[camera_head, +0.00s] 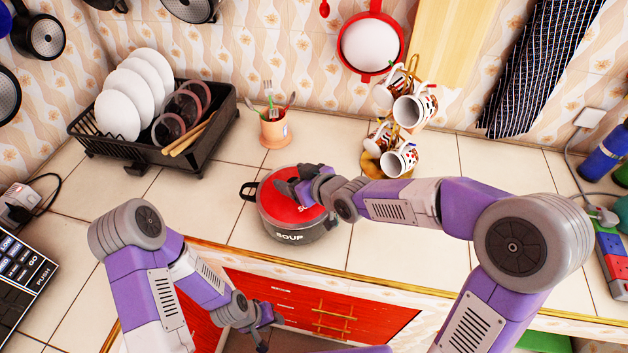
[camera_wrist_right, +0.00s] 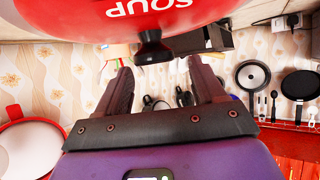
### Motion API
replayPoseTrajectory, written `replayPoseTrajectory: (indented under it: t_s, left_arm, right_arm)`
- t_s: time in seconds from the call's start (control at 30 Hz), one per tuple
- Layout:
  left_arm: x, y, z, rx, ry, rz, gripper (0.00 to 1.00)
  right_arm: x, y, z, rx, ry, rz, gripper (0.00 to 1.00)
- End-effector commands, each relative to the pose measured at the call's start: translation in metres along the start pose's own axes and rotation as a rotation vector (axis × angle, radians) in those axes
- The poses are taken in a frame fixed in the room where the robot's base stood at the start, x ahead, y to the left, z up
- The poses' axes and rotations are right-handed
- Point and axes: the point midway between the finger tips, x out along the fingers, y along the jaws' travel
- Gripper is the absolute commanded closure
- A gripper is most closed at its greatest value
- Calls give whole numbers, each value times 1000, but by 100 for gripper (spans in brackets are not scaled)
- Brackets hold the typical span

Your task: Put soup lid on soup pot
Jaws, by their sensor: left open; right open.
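The dark soup pot (camera_head: 290,234), lettered SOUP, stands on the counter in the middle of the head view. The red soup lid (camera_head: 277,207) lies over the top of the pot and looks level; my right gripper covers part of it. In the right wrist view the red lid (camera_wrist_right: 90,14) and its black knob (camera_wrist_right: 152,46) show at the top. My right gripper (camera_head: 290,190) is over the lid; its open fingers (camera_wrist_right: 160,68) point toward the knob and hold nothing. My left gripper (camera_head: 264,328) is open, low in front of the drawers, away from the pot.
A black dish rack (camera_head: 150,160) with plates stands at the back left. A utensil cup (camera_head: 274,131) is behind the pot, and a mug tree (camera_head: 371,165) with several mugs is right of it. Counter is clear left of the pot. Red drawers (camera_head: 350,318) are below.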

Motion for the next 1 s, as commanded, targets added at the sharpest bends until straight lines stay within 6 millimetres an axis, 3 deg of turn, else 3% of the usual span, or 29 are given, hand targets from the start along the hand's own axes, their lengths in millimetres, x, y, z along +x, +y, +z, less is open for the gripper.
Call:
replayPoseTrajectory:
  t_s: [0.03, 0.17, 0.3, 0.5, 0.7, 1.0]
  left_arm:
    - [-10, 4, 0, 0, 0, 0, 57]
    - [-15, 6, 0, 0, 0, 0, 57]
    - [-32, 12, 1, 0, 0, 0, 57]
    - [-51, 19, 2, 0, 0, 0, 57]
    - [-59, 22, 2, 0, 0, 0, 57]
    - [-58, 22, 2, 0, 0, 0, 57]
  right_arm:
    - [-4, 0, -9, 0, 0, 0, 31]
    - [-38, 2, -6, 1, 1, 5, 31]
    - [-73, 2, -8, 1, -1, 6, 31]
    - [-106, 1, -7, 0, 0, 3, 31]
    - [-120, 0, -5, 0, 1, 1, 31]
    - [-122, 0, -3, 0, 0, -1, 31]
